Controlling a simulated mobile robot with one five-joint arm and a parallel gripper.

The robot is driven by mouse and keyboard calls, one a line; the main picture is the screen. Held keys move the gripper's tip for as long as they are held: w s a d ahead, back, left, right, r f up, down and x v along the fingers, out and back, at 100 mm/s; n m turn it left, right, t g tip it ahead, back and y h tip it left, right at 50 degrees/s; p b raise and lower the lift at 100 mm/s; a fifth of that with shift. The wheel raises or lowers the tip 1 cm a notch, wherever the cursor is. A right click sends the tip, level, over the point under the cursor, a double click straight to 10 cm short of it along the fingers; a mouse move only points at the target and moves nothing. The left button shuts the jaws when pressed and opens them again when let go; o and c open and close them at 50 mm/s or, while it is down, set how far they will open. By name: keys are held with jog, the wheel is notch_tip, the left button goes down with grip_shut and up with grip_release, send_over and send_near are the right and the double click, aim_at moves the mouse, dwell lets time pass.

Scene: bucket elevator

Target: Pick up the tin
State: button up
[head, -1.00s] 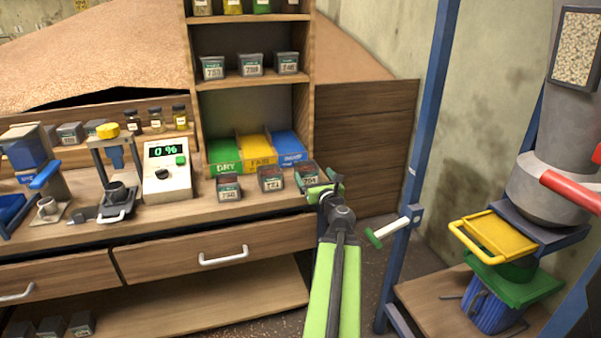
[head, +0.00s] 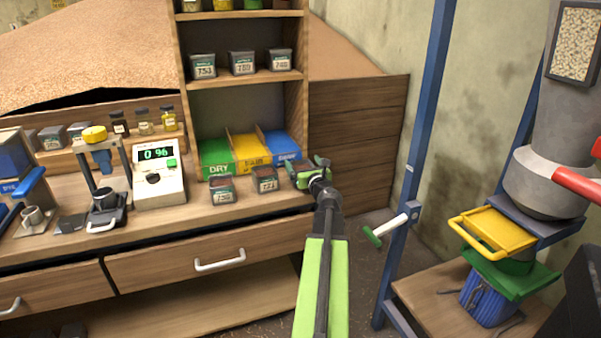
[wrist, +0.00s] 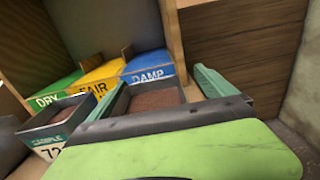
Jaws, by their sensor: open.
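The tin at the right end of the front row (head: 300,166) is a small dark open box with brown grain in it. It stands on the bench, partly hidden by my gripper (head: 311,172). In the wrist view this tin (wrist: 155,98) lies between the two green fingers of my gripper (wrist: 163,82), which are open. The right finger stands clear of it; the left finger is close along its left side. Whether that finger touches it I cannot tell. Two similar labelled tins, one at the left (head: 222,190) and one in the middle (head: 265,179), stand beside it.
Green DRY (head: 216,160), yellow FAIR (head: 252,153) and blue DAMP (head: 282,147) bins stand just behind the tins. A blue post (head: 415,150) rises to the right of my arm.

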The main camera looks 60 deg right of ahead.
jog(key=shift+w+a, duration=0.25)
jog(key=shift+w, duration=0.1)
jog(key=c, duration=0.4)
jog(key=shift+w+a, duration=0.1)
jog(key=c, duration=1.3)
jog(key=shift+r, duration=0.1)
jog(key=shift+r+p, duration=0.35)
jog(key=shift+p, duration=0.15)
jog(key=s+a+r+p, duration=0.3)
jog(key=s+r+p, duration=0.7)
jog(key=s, duration=0.1)
jog(key=shift+d, duration=0.1)
